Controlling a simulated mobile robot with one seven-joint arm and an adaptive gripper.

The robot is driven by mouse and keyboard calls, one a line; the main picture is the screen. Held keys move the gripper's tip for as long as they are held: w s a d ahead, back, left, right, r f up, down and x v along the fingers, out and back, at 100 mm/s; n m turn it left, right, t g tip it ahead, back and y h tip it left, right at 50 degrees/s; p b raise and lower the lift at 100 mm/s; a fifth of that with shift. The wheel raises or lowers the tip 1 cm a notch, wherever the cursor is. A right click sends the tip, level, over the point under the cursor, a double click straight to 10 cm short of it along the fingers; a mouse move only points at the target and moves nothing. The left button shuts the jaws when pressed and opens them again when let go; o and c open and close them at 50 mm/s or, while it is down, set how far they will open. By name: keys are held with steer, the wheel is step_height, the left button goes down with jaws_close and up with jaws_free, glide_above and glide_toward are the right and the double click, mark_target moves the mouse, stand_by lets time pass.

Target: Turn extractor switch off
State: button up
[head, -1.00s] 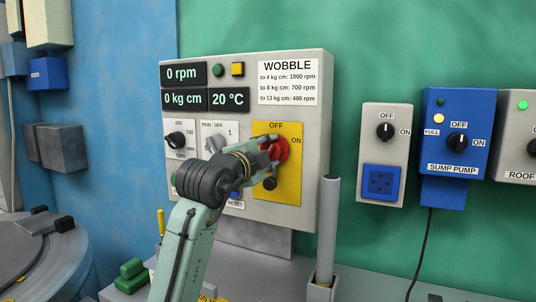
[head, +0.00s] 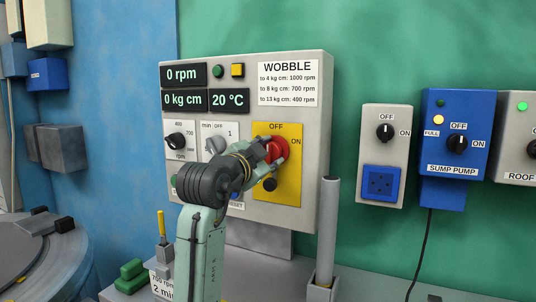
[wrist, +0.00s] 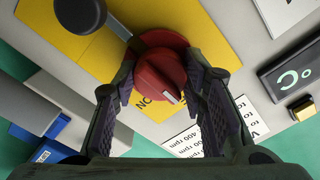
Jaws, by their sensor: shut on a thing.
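A red rotary knob (head: 275,147) sits on a yellow plate marked OFF at the top and ON at the right (head: 291,185), on a grey control panel. My gripper (head: 271,153) is at this knob. In the wrist view my gripper (wrist: 163,75) is shut on the red knob (wrist: 158,72), with one finger on each side. The knob's white mark points between the ON lettering, seen upside down, and the OFF side, which a finger hides. No label reading "extractor" is visible; a box at the right edge is marked ROOF (head: 517,150), the rest cut off.
A black stub (head: 270,184) projects just below the knob. A grey post (head: 328,230) stands right of the panel. A socket switch box (head: 386,150) and the blue sump pump box (head: 457,145) hang farther right. Green wall between them is clear.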

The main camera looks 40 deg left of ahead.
steer(key=o, duration=1.2)
steer(key=shift+c, duration=0.2)
steer(key=v, duration=1.2)
